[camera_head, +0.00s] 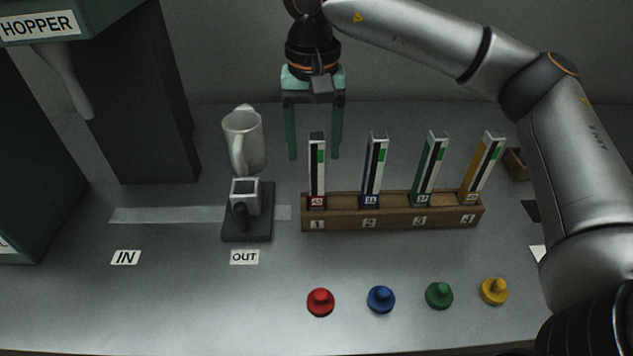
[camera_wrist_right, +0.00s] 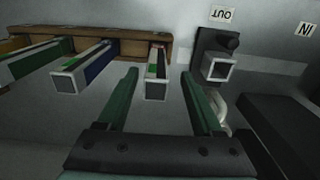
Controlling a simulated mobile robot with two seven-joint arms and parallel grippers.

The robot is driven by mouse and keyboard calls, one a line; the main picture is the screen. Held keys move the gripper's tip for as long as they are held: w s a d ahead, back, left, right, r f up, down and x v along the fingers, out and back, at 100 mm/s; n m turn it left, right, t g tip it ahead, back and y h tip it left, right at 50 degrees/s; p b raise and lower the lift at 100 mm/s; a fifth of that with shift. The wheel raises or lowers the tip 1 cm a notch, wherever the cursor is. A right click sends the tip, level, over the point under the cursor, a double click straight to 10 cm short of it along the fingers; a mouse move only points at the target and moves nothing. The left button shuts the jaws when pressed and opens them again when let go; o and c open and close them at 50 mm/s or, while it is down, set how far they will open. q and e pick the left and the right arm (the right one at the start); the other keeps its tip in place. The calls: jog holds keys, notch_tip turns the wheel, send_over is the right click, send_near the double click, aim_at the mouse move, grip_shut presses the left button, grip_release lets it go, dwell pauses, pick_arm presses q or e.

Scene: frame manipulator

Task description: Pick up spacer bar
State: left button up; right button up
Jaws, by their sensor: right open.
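No object is labelled spacer bar, and I cannot tell which thing it is. Upright bars stand in a wooden rack (camera_head: 390,212): red-marked (camera_head: 317,172), blue-marked (camera_head: 374,170), green-marked (camera_head: 429,168) and yellow-marked (camera_head: 481,168). Each has a white frame and a dark strip. My right gripper (camera_head: 313,158) is open and empty, pointing down behind the red-marked bar. In the right wrist view its green fingers (camera_wrist_right: 159,72) lie either side of the red-marked bar's end (camera_wrist_right: 156,90), with no contact visible. My left gripper is not in view.
A white mug (camera_head: 243,140) stands behind a dark stand (camera_head: 246,230) holding a small square-topped part (camera_head: 245,190). Red (camera_head: 320,301), blue (camera_head: 380,299), green (camera_head: 439,295) and yellow (camera_head: 494,291) knobs line the front. The hopper (camera_head: 38,26) stands at the left.

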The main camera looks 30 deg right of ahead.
aim_at(317, 163)
jog(key=f, duration=0.4)
jog(key=shift+s+d, duration=0.1)
jog(key=shift+d, duration=0.1)
grip_shut()
dwell(0.3)
